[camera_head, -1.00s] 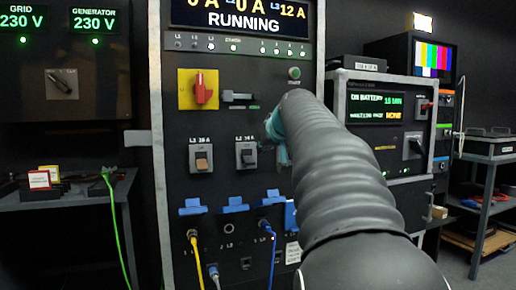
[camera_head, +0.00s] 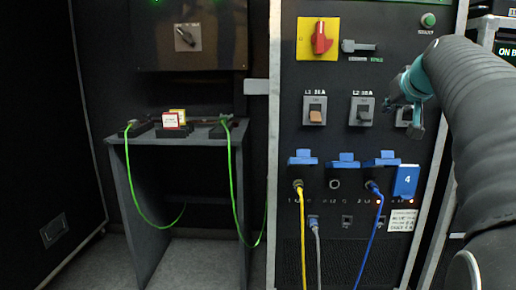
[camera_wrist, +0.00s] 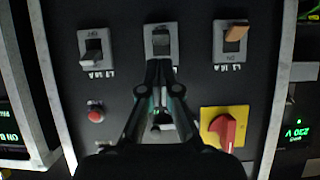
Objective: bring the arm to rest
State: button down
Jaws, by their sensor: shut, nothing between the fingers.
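My gripper (camera_head: 404,118) is in front of the dark panel in the head view and partly covers the right breaker switch (camera_head: 403,112). In the wrist view my gripper (camera_wrist: 160,68) has its two fingers together with nothing between them. The tips overlap the middle breaker switch (camera_wrist: 161,32) in that view; I cannot tell whether they touch anything. My arm comes in from the right edge of the head view, raised and bent toward the panel.
The panel carries a red rotary switch (camera_head: 321,38) on yellow, an orange-toggled breaker (camera_head: 315,112), and blue flaps with a yellow cable (camera_head: 302,230) and a blue cable (camera_head: 372,225) below. A table (camera_head: 125,160) with green cables stands left. Floor (camera_head: 200,262) shows beneath it.

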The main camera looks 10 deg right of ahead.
jog(key=s+a+f+m+g, duration=0.1)
jog(key=s+a+f+g, duration=0.2)
jog(key=f, duration=0.6)
jog(key=s+a+f+m+g, duration=0.1)
jog(key=s+a+f+g, duration=0.15)
jog(key=s+f, duration=0.45)
jog(key=s+a+f+n+g+y+p, duration=0.1)
jog(key=s+a+f+n+p, duration=0.2)
jog(key=s+a+f, duration=1.2)
jog(key=s+a+p, duration=0.1)
jog(key=s, duration=0.2)
jog(key=shift+a+g+y, duration=0.35)
jog(key=shift+a+y, duration=0.05)
jog(key=c, duration=1.8)
grip_release()
jog(key=shift+s+a+r+n, duration=0.2)
jog(key=shift+a+r+n, duration=0.1)
jog(key=shift+a+r, duration=0.2)
jog(key=shift+s+a+r+n, duration=0.2)
jog(key=shift+a+r+n, duration=0.15)
jog(key=shift+a, duration=0.1)
jog(key=o, duration=0.6)
jog(key=shift+a, duration=0.15)
